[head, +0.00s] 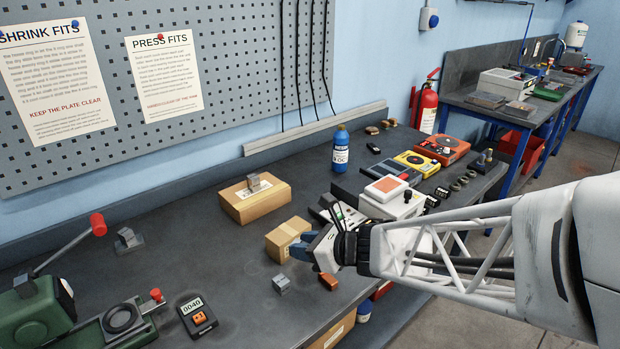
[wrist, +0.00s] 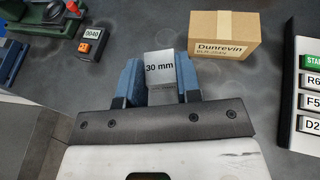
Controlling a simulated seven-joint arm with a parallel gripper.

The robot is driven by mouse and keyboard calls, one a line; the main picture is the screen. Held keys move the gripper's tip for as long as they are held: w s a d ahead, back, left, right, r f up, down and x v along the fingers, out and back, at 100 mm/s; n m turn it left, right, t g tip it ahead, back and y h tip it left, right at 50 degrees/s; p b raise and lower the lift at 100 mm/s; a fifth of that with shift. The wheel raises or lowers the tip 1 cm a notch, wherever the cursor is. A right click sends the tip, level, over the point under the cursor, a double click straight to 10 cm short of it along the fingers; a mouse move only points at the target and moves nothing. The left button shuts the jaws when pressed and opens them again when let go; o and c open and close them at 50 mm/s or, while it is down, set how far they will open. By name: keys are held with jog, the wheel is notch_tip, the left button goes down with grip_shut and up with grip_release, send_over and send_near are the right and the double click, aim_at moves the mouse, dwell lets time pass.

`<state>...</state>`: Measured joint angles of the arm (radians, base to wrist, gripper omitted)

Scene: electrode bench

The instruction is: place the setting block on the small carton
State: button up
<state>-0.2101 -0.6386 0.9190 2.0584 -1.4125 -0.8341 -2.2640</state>
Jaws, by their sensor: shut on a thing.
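In the wrist view, a grey metal setting block (wrist: 160,67) marked "30 mm" shows between the two blue fingers of my gripper (wrist: 161,85), which is shut on it. In the head view my gripper (head: 298,247) is beside the near side of the small carton (head: 281,243), and the held part is largely hidden there. The small tan carton, printed "Dunrevin", also shows in the wrist view (wrist: 222,46), right of the fingers and apart from them. A grey block (head: 281,285) shows just below the fingers in the head view; I cannot tell whether it is the held one.
A larger carton (head: 258,206) with a grey block (head: 253,183) on it stands behind. A copper-brown block (head: 328,282) lies below my gripper. A "0040" device (head: 197,315) and green press (head: 40,315) are left; a blue bottle (head: 340,150) and instruments (head: 390,190) are right.

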jog(key=shift+s+d+n+g+y, duration=0.15)
jog(key=shift+d+n+g, duration=0.05)
jog(key=shift+d, duration=0.25)
jog(key=shift+s+d+n+g+y, duration=0.15)
jog(key=shift+d+n+g, duration=0.05)
jog(key=shift+d, duration=0.25)
jog(key=shift+w, duration=0.1)
send_over(293, 231)
jog(key=shift+f, duration=0.8)
jog(key=shift+f, duration=0.1)
jog(key=shift+f, duration=1.65)
jog(key=shift+f, duration=0.15)
